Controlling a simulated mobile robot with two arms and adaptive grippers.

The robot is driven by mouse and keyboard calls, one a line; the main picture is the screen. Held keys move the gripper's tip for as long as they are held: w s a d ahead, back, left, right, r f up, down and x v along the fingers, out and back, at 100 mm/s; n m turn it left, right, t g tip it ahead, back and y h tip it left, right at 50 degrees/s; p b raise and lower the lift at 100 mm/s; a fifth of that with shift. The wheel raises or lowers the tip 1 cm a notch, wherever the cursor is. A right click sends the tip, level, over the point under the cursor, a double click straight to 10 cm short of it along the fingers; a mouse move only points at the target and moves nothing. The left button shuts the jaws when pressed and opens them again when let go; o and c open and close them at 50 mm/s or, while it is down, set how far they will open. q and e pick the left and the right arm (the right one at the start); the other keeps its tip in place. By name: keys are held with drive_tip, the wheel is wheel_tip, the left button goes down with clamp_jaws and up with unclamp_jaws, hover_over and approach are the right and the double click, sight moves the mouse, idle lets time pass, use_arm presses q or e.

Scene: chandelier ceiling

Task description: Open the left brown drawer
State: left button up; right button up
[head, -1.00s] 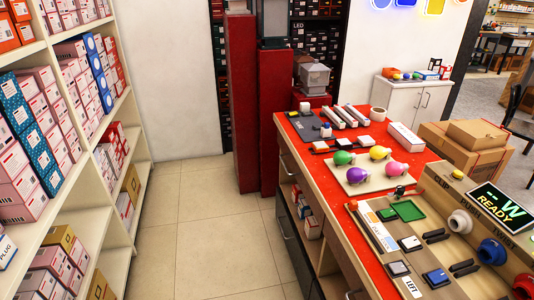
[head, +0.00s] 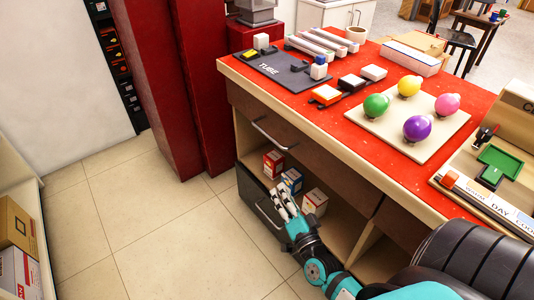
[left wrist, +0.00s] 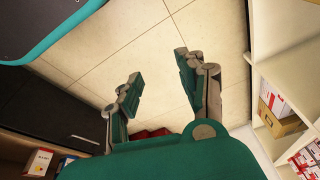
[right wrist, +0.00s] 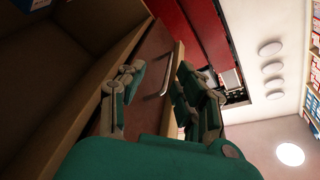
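The left brown drawer (head: 312,158) is in the counter front under the red top and looks shut. Its curved metal handle (head: 272,136) shows in the head view, and the handle also shows in the right wrist view (right wrist: 167,76). My right gripper (head: 280,198) is below and in front of this drawer, by the open shelf and dark lower drawer. In the right wrist view its fingers (right wrist: 155,82) are apart and empty, with the handle beyond them. My left gripper (left wrist: 160,68) is open and empty over the floor; it is outside the head view.
A dark drawer (head: 257,207) with its own handle is below the brown one. Small boxes (head: 314,202) stand on the open shelf. Bulbs on a board (head: 400,135) and a grey tube mat (head: 270,72) lie on the red top. Tiled floor (head: 160,225) is free at left.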

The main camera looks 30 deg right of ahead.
drive_tip(key=m+t+h, duration=0.1)
drive_tip(key=m, duration=0.1)
approach(267, 134)
drive_tip(key=x, duration=0.6)
drive_tip(key=b+x, duration=0.1)
drive_tip(key=x, duration=0.2)
drive_tip(key=shift+f, duration=0.35)
drive_tip(key=shift+w+d+r, duration=0.15)
drive_tip(key=shift+w, duration=0.45)
use_arm(q)
wheel_tip(267, 134, up, 5)
drive_tip(key=shift+w+a+f, duration=0.1)
drive_tip(key=shift+f, duration=0.1)
use_arm(e)
clamp_jaws()
